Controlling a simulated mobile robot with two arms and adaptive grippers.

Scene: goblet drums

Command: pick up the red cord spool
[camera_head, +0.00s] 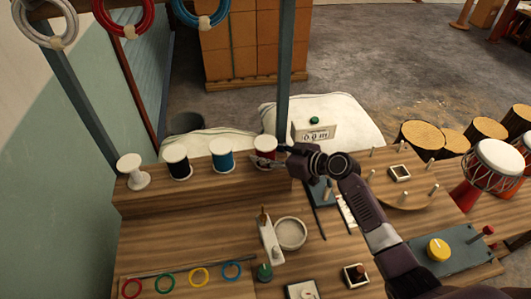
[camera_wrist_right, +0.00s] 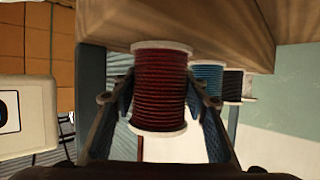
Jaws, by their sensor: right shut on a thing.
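The red cord spool (camera_head: 265,155) has white ends and stands upright at the right end of a row on the raised wooden shelf. My right gripper (camera_head: 273,161) reaches it from the right and is shut around its sides. In the right wrist view, which looks upside down, the red cord spool (camera_wrist_right: 159,92) sits between the two fingers, with its lower end at the shelf edge. I cannot tell whether it is touching or just off the shelf. My left gripper is not in view.
Blue (camera_head: 222,155), black (camera_head: 178,163) and white (camera_head: 132,172) spools stand left of it on the shelf (camera_head: 200,187). A dark upright post (camera_head: 285,70) rises close behind. A small display box (camera_head: 315,132) and a goblet drum (camera_head: 497,165) are to the right.

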